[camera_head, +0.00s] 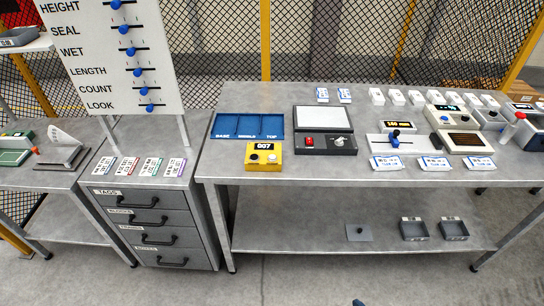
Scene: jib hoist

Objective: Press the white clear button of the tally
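The tally is a yellow box (263,165) near the front edge of the grey bench, left of its middle. Its dark display (264,146) appears to read 007. Two small round buttons sit below the display, a dark one and a pale one; the pale one looks like the white clear button (272,158). Nothing covers the tally. Neither of my grippers can be made out in this view. Only a small dark blue tip shows at the bottom edge, and I cannot tell what it is.
A blue three-part tray (248,118) lies behind the tally. A dark box with a red button (309,142) stands close to its right. Tagged cards (150,167) lie on the drawer cabinet to the left, below a slider board (112,60). The floor in front is clear.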

